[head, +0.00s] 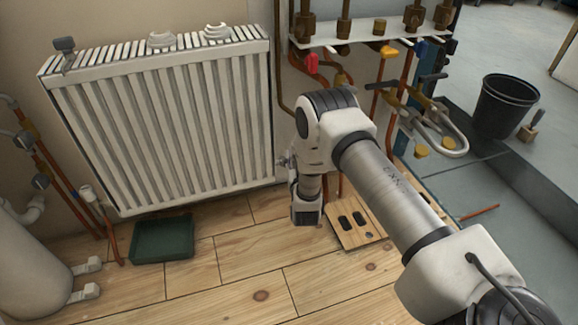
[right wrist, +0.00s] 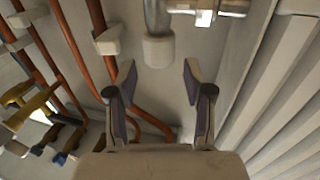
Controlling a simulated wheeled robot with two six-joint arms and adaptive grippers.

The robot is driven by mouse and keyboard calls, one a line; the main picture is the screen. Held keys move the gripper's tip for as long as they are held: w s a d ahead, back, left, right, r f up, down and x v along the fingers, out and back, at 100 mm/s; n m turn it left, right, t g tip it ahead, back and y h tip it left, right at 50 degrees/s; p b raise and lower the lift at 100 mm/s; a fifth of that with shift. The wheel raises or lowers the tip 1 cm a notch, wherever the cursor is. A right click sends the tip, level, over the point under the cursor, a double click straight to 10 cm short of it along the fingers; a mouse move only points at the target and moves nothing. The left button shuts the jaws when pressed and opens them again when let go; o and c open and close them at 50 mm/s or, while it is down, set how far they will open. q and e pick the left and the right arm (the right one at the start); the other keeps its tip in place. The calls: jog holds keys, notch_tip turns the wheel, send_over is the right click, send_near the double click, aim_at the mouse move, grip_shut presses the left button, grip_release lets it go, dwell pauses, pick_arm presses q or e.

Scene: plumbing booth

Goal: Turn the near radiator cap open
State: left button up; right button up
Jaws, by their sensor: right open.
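The white ribbed radiator (head: 165,120) stands against the wall at the left of the head view; its ribs also show at the right of the right wrist view (right wrist: 275,95). In the right wrist view a pale round cap (right wrist: 158,50) sits on a grey metal fitting. My right gripper (right wrist: 159,78) is open, with its two fingers apart and nothing between them. The cap lies just past the fingertips, roughly centred in the gap; I see no contact. In the head view my right arm hides the gripper's fingers and most of this corner. My left gripper is not in view.
Copper pipes (right wrist: 85,60) run close left of the gripper. A manifold with valves (head: 385,50) is at the back right. A green tray (head: 162,240) and a wooden board (head: 352,235) lie on the floor. A black bucket (head: 505,105) stands far right.

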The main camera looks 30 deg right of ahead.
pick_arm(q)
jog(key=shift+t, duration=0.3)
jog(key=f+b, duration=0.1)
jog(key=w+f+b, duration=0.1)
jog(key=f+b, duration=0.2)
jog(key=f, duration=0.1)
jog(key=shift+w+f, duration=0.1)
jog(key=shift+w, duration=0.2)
pick_arm(e)
jog(key=x, duration=0.7)
jog(key=shift+w+d, duration=0.15)
jog(key=shift+w, duration=0.05)
jog(key=shift+w+d+r, duration=0.1)
jog(key=shift+w+r, duration=0.1)
jog(key=c, duration=1)
